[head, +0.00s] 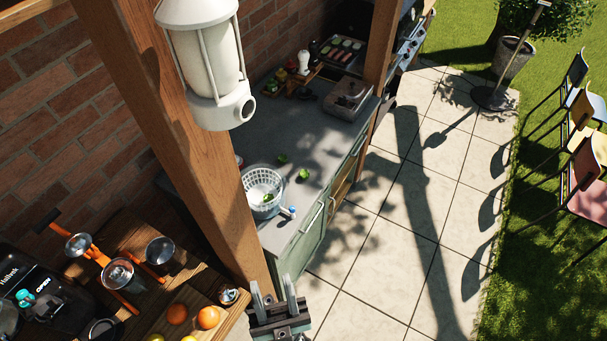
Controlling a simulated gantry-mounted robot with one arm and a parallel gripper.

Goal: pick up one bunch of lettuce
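Small green lettuce pieces lie on the grey counter: one (304,174) just right of a white colander-like basket (247,199), another (282,158) a little behind it. More green (267,198) shows inside the basket, partly hidden by its rim. My gripper (272,285) is at the bottom of the view, its two fingers pointing up in the picture and spread apart. Nothing shows between them. It is in front of the counter's near end, well apart from the lettuce.
A thick wooden post (185,120) and a hanging lantern (205,60) stand left of the counter (300,125). A wooden table (190,285) with oranges and glasses is at lower left. Bottles and a grey box (347,99) stand farther back. The paved floor (400,240) is open.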

